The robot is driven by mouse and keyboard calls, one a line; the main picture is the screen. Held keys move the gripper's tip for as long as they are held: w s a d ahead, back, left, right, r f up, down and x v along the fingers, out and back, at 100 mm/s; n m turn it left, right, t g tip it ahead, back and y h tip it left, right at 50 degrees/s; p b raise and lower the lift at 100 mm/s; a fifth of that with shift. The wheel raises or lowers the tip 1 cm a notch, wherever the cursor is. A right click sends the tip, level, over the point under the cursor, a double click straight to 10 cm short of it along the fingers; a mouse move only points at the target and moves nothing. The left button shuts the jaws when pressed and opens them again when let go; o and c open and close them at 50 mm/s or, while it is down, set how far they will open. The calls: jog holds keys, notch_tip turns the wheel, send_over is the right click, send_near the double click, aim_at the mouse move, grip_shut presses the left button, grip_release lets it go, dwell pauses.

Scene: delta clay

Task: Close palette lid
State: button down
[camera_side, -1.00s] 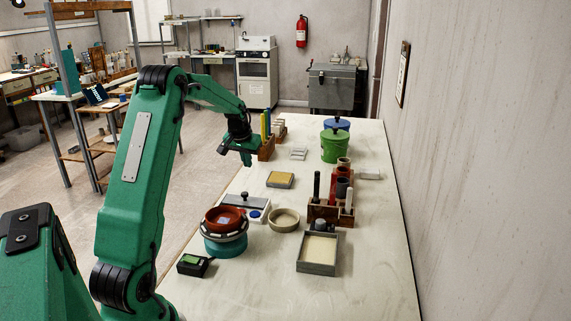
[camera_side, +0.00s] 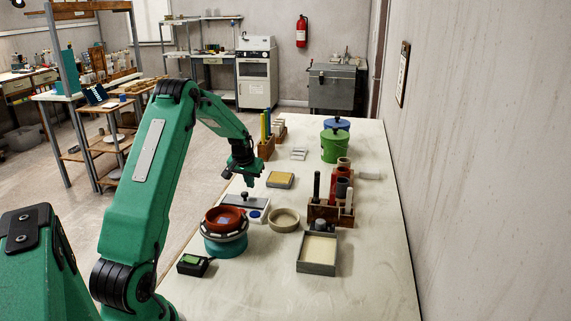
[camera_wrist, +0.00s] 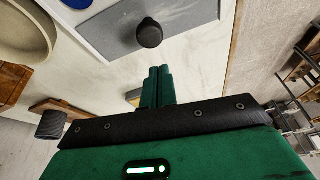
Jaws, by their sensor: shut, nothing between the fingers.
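The palette (camera_side: 257,221) is a low white box near the left edge of the table. Its grey lid (camera_side: 232,202) with a dark knob (camera_side: 245,196) covers part of it, and a blue paint well (camera_side: 254,214) shows uncovered. In the wrist view the grey lid (camera_wrist: 190,12), the dark round knob (camera_wrist: 149,33) and part of the blue well (camera_wrist: 75,4) are near the top. My gripper (camera_side: 249,183) is above and just behind the knob, pointing down. In the wrist view its green fingers (camera_wrist: 158,70) are together and empty, apart from the knob in the picture.
A red bowl (camera_side: 224,217) on a teal stand (camera_side: 226,247) is in front of the palette. A beige dish (camera_side: 284,219) stands to its right. A yellow-topped block (camera_side: 280,179) lies behind. A wooden tool rack (camera_side: 331,211) and grey tray (camera_side: 318,268) stand farther right.

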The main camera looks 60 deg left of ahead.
aim_at(244, 205)
jog(key=shift+s+d+f, duration=0.15)
jog(key=shift+s+d, duration=0.4)
jog(key=shift+s, duration=0.25)
jog(key=shift+d, duration=0.1)
jog(key=shift+s+d, duration=2.1)
jog(key=shift+s, duration=0.1)
jog(key=shift+s+d+f, duration=0.1)
